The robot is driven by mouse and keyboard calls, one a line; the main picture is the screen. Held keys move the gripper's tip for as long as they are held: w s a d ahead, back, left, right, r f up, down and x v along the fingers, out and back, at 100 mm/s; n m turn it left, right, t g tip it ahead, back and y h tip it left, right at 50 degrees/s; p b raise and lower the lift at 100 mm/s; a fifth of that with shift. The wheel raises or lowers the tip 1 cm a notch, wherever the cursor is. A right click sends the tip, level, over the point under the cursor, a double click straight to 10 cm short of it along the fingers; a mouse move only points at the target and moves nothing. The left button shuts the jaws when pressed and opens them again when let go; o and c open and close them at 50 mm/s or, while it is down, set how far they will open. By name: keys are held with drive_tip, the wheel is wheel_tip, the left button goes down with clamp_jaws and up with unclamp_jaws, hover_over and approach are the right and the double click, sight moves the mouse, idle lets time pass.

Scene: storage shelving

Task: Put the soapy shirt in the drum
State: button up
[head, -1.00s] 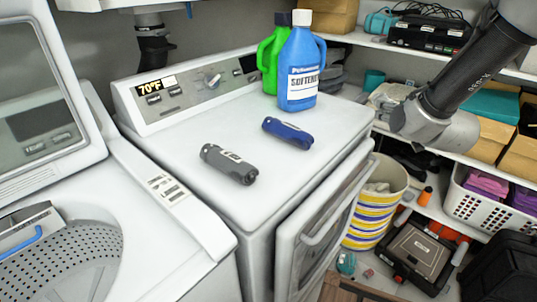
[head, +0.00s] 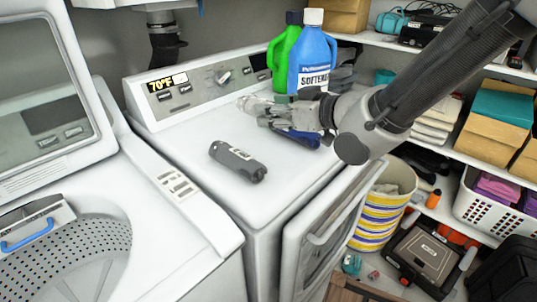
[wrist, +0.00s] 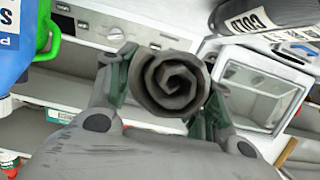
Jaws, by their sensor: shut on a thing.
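My gripper (head: 275,112) is over the rear of the dryer top, in front of the blue bottle. In the wrist view my gripper (wrist: 160,92) is shut on a rolled grey shirt (wrist: 172,84), its spiral end facing the camera. In the head view the held shirt (head: 256,104) looks pale and patchy; I cannot tell how much of that is suds. A dark grey roll (head: 238,162) lies on the dryer top; the wrist view shows its COLD label (wrist: 243,24). A blue roll (head: 298,140) lies partly hidden below my gripper. The perforated drum (head: 95,238) is in the open washer at left.
The blue softener bottle (head: 312,62) and the green bottle (head: 283,50) stand at the dryer's back, close to my gripper. The washer's raised lid (head: 50,80) is at left. A striped hamper (head: 380,215) stands at right.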

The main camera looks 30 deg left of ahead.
sight(275, 157)
wheel_tip(275, 157, down, 10)
drive_tip(key=shift+r, duration=0.25)
drive_tip(key=shift+f, duration=0.2)
drive_tip(key=o, duration=1.1)
drive_tip(key=shift+d, duration=0.1)
drive_tip(key=v, duration=0.7)
drive_tip(key=shift+s+d+r, duration=0.1)
drive_tip(key=shift+d+r, duration=0.15)
drive_tip(key=shift+r, duration=0.05)
